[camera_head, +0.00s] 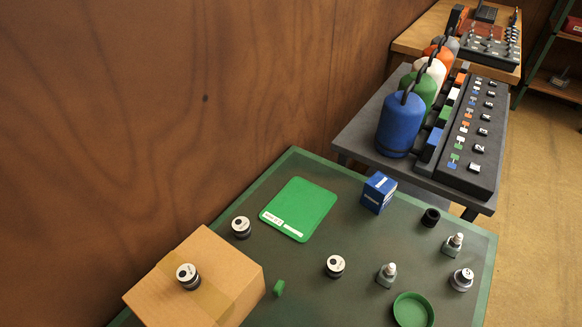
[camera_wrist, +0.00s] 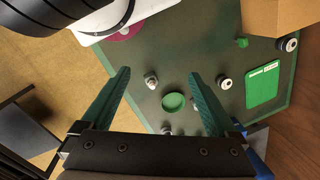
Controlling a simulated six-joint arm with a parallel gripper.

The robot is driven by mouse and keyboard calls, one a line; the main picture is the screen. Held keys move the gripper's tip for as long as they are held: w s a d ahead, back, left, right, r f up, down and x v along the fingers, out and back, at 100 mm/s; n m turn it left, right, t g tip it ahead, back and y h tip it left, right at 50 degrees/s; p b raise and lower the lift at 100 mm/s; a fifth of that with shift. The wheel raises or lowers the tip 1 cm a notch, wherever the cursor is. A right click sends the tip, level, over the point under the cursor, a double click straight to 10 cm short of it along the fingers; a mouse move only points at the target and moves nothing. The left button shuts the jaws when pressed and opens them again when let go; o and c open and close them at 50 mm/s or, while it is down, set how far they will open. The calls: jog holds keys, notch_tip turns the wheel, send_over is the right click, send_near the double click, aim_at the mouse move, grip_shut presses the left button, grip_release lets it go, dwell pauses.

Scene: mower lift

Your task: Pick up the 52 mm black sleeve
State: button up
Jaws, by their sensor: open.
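A short black cylinder with a dark open top, which looks like the black sleeve (camera_head: 431,217), stands upright on the green-edged table (camera_head: 483,271) in the head view. It is near the table's back right, right of a small blue box (camera_head: 378,193). No size marking is readable on it. I cannot make it out in the wrist view, where the gripper body may cover it. My gripper (camera_wrist: 159,75) is open and empty in the wrist view, its two teal fingers above the table. It does not show in the head view.
Metal fittings (camera_head: 453,244) (camera_head: 387,275), a flanged piece (camera_head: 462,279) and a green dish (camera_head: 413,310) stand near the sleeve. White-topped black pieces (camera_head: 335,266) (camera_head: 241,227), a green mat (camera_head: 299,208) and a cardboard box (camera_head: 230,260) lie further left. A grey bench (camera_head: 367,127) with bottles stands behind.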

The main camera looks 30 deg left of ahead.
jog(key=w+a+r+m+y, duration=0.2)
jog(key=w+a+y, duration=0.2)
jog(key=a, duration=0.7)
jog(key=w+a+r+m+y, duration=0.3)
jog(key=w+a+y, duration=0.15)
jog(key=a, duration=0.55)
jog(key=m+t+y, duration=0.2)
jog(key=m+t, duration=0.1)
jog(key=m, duration=0.7)
send_over(246, 229)
jog(key=s+d, duration=0.2)
jog(key=d, duration=1)
notch_tip(246, 229, down, 22)
jog(key=f, duration=0.1)
jog(key=x, duration=1.5)
jog(key=shift+s+a+r, duration=0.15)
jog(key=shift+s+a, duration=0.2)
jog(key=shift+a, duration=0.25)
grip_shut()
jog(key=shift+r, duration=0.1)
